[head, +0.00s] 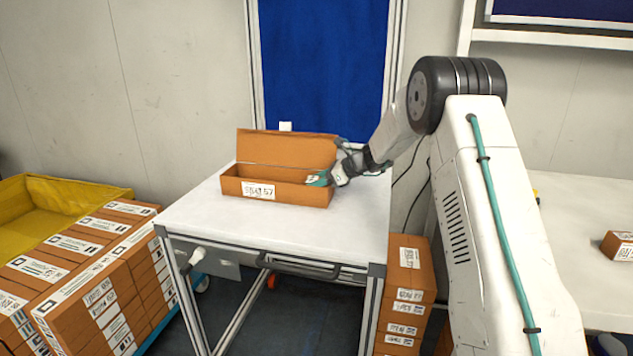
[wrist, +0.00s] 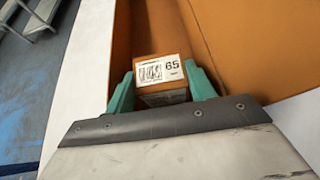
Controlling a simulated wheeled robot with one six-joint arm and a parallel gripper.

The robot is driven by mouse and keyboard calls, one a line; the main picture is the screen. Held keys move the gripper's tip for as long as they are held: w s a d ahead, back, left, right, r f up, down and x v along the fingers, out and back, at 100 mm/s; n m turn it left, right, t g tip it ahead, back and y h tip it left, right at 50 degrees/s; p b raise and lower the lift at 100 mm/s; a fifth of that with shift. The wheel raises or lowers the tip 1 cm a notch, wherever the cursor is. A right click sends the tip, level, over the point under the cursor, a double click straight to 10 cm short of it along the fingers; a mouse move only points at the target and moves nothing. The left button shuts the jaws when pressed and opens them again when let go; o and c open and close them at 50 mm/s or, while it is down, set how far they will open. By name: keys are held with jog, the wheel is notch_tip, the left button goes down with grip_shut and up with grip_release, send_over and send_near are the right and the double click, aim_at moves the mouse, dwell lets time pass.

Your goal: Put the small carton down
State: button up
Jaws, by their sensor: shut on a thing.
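The small carton (wrist: 160,70) shows in the wrist view, brown with a white barcode label reading 65. My gripper (head: 320,180) is shut on it, one teal finger on each side. In the head view the small carton cannot be made out. A long open carton (head: 232,187) with its lid raised stands on the white table (head: 250,232). My gripper is at this long carton's right end. In the wrist view the small carton appears within its brown walls (wrist: 230,40); whether it touches the floor of the long carton cannot be told.
Stacked labelled cartons (head: 100,265) stand left of the table, with a yellow bin (head: 60,198) behind them. More cartons (head: 405,285) are stacked at the table's right front. Another white table (head: 580,220) at right bears a small box (head: 618,246). The table's front is clear.

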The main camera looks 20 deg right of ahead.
jog(key=shift+f, duration=0.1)
jog(key=o, duration=0.8)
